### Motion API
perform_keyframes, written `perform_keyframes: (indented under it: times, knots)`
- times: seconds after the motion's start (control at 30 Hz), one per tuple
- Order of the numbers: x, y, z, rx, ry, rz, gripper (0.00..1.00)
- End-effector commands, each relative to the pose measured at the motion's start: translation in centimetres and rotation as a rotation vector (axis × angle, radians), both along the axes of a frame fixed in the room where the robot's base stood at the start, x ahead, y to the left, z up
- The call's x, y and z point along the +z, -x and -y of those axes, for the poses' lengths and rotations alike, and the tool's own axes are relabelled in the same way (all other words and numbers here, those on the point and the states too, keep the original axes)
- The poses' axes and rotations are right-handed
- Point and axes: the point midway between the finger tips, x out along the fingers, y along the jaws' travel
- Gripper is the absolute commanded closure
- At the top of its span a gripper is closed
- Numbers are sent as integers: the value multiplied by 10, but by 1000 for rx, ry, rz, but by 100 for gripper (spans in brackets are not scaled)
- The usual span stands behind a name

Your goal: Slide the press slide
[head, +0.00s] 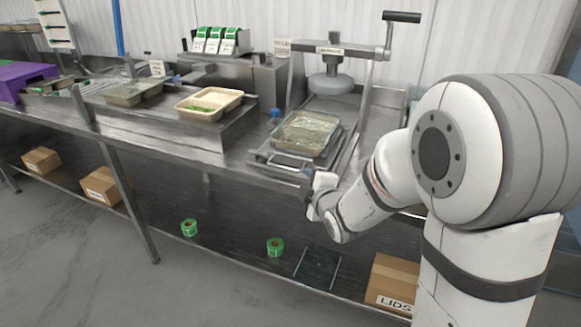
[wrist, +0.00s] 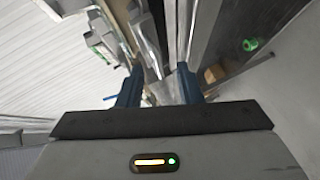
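The press slide (head: 262,154) is a flat steel carriage with a front handle bar (head: 288,161), pulled out in front of the press (head: 330,82). A film-covered tray (head: 305,134) sits on it. My gripper (head: 308,178) is at the slide's front right corner, close to the handle's right end. In the wrist view my gripper's two blue fingers (wrist: 159,82) are apart, with steel edges seen between and beyond them. I see nothing clamped between them. Whether a finger touches the handle cannot be told; the wrist hides part of that corner.
A cream tray (head: 208,104) and a steel pan (head: 133,92) stand left on the steel counter (head: 190,138). A label dispenser (head: 220,42) is behind. The lower shelf holds cardboard boxes (head: 102,186) and green rolls (head: 275,246). The floor in front is clear.

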Motion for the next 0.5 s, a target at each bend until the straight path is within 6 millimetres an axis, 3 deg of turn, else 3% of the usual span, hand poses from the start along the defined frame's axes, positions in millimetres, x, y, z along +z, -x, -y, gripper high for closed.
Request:
perform_keyframes:
  times: [0.1,0.27,0.5]
  knots:
    - [-6,-6,-18,76,47,109,68]
    - [-5,-11,-28,114,72,176,68]
    - [-7,-40,-43,116,75,183,68]
